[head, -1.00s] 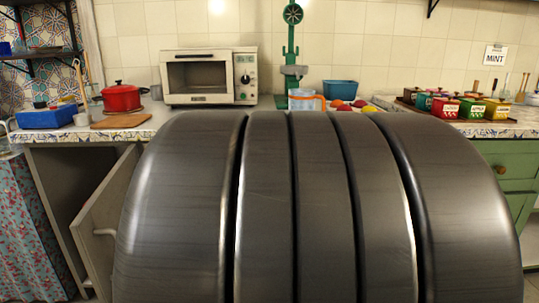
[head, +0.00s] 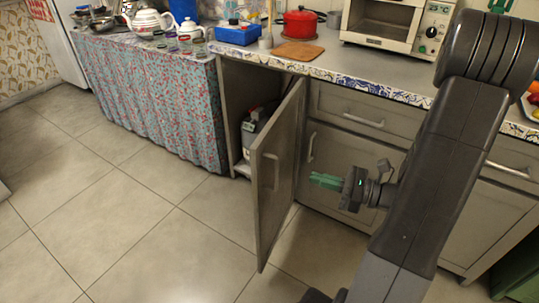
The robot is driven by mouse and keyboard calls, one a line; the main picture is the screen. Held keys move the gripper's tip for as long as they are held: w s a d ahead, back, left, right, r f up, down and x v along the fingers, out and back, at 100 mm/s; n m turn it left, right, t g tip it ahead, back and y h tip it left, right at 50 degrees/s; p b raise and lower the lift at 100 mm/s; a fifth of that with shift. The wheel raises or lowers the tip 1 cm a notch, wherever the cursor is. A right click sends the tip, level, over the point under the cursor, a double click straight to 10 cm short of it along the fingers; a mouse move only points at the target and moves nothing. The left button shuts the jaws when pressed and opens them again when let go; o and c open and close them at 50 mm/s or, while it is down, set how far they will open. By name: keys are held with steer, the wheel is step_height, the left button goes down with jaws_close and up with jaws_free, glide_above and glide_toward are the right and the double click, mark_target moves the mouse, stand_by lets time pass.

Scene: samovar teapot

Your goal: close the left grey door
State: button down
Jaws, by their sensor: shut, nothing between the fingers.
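My gripper (head: 318,180) has green fingers, is shut and empty, and points left. It is to the right of the door, on the side away from the cabinet opening. I cannot tell exactly how far its fingertips are from the door, but a gap shows between them.
Grey drawers and a shut door (head: 352,150) are behind my gripper. A red pot (head: 300,23), a blue box (head: 237,34) and a toaster oven (head: 385,22) stand on the counter. A flowered curtain (head: 150,90) hangs at the left. The tiled floor (head: 150,235) in front is clear.

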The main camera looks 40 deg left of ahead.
mark_target(257, 162)
steer(key=b+x, duration=0.2)
steer(key=x, duration=1.2)
steer(key=shift+b, duration=0.3)
steer(key=shift+a, duration=0.1)
